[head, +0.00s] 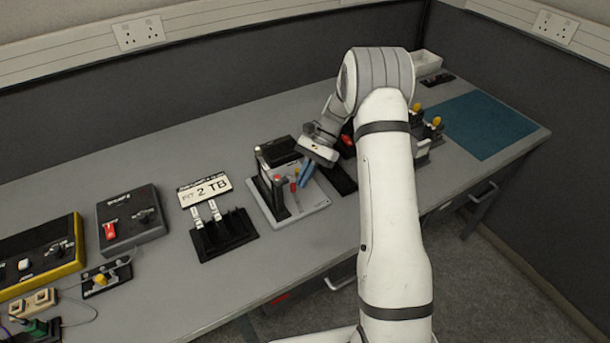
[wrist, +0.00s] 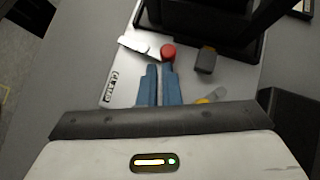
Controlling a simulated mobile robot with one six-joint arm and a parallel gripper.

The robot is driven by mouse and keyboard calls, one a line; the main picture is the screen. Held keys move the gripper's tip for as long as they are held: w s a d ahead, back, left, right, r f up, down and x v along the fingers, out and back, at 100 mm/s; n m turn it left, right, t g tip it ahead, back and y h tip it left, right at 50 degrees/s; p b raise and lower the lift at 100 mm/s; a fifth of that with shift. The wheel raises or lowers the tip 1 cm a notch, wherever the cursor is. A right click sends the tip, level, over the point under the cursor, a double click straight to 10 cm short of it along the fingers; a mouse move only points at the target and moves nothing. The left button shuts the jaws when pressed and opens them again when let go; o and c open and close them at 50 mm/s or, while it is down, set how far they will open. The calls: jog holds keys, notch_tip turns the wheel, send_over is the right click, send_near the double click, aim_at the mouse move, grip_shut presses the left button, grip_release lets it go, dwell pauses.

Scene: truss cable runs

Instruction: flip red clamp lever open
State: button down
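A small clamp fixture stands on a light grey plate (head: 312,201) (wrist: 118,84) near the bench's middle. A red knob or lever end (wrist: 168,52) shows just beyond my fingertips in the wrist view. In the head view a red-tipped lever (head: 293,187) stands beside my blue fingers. My gripper (head: 304,180) (wrist: 164,67) points down over the plate; its blue fingers lie close together with only a thin strip between them, and nothing clearly held. Whether the fingertips touch the red part cannot be told.
A silver lever (wrist: 140,47), a grey block (wrist: 206,60) and a yellow-tipped lever (wrist: 212,96) sit close around the fingers. Black uprights (head: 270,185) rise on the plate. A black rack (head: 224,235) and a grey switch box (head: 130,220) stand to the left. Bare bench lies in front.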

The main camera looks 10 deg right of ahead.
jog(key=shift+s+a+f, duration=0.1)
jog(key=shift+s+a, duration=0.1)
jog(key=shift+s, duration=0.05)
jog(key=shift+w+d, duration=0.3)
jog(key=shift+w, duration=0.05)
jog(key=w+d, duration=0.1)
jog(key=w, duration=0.1)
jog(key=w+d+r, duration=0.1)
jog(key=w+d, duration=0.1)
jog(key=shift+w+d+r, duration=0.1)
jog(key=shift+d+r, duration=0.05)
jog(key=shift+d, duration=0.15)
jog(key=v, duration=0.8)
jog(key=shift+a+r, duration=0.15)
jog(key=shift+a, duration=0.05)
